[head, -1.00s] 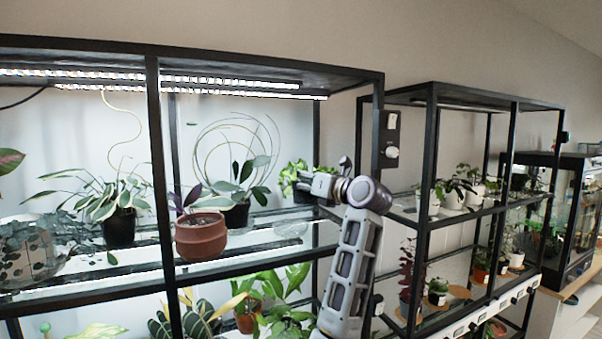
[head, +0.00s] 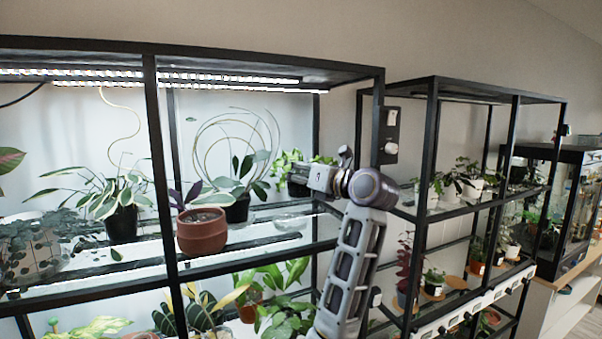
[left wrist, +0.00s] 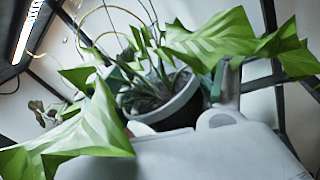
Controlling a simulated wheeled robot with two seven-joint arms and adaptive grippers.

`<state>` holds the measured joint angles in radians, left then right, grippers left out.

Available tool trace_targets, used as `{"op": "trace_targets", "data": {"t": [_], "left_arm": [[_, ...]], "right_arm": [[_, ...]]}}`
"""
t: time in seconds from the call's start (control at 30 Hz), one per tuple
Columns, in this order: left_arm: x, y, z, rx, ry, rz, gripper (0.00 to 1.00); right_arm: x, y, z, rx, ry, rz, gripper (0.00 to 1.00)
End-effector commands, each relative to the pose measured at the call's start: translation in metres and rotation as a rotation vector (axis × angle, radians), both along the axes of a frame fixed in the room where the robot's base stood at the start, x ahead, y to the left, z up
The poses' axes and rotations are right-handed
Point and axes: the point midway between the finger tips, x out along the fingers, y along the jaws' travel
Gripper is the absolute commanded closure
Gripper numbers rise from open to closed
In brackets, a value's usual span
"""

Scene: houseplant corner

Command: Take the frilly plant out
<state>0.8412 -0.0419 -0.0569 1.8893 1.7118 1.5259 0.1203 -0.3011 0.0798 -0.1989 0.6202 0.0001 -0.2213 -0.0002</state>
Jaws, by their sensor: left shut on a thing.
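The frilly plant (head: 291,160) has bright green, jagged leaves and a dark pot (head: 298,188). It is at the right end of the upper shelf bay, by the black corner post. My left gripper (head: 312,178) comes in from the right and is shut on the pot. In the left wrist view the pot rim (left wrist: 175,112) lies between the fingers, with broad leaves (left wrist: 95,130) spreading over both sides. One finger (left wrist: 226,88) shows right of the pot; the other is mostly hidden by leaves. Whether the pot touches the shelf is unclear. My right gripper is out of view.
A clear bowl (head: 292,221) sits just below and in front of the pot. A terracotta pot (head: 201,232) and a striped-leaf plant (head: 118,205) stand left on the shelf. The shelf's black posts (head: 373,150) are close to my arm. A second rack stands right.

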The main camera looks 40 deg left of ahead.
Motion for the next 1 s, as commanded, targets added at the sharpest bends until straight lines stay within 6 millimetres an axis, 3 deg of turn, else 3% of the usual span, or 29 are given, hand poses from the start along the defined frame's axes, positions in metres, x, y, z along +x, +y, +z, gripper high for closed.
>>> {"op": "trace_targets", "data": {"t": [0.37,1.0], "left_arm": [[-0.006,-0.012,0.001,0.002,-0.001,-0.001,0.56],[-0.032,-0.062,0.000,0.000,-0.001,-0.002,0.56]], "right_arm": [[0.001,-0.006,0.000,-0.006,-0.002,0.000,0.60],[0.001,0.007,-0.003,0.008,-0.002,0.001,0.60]]}}
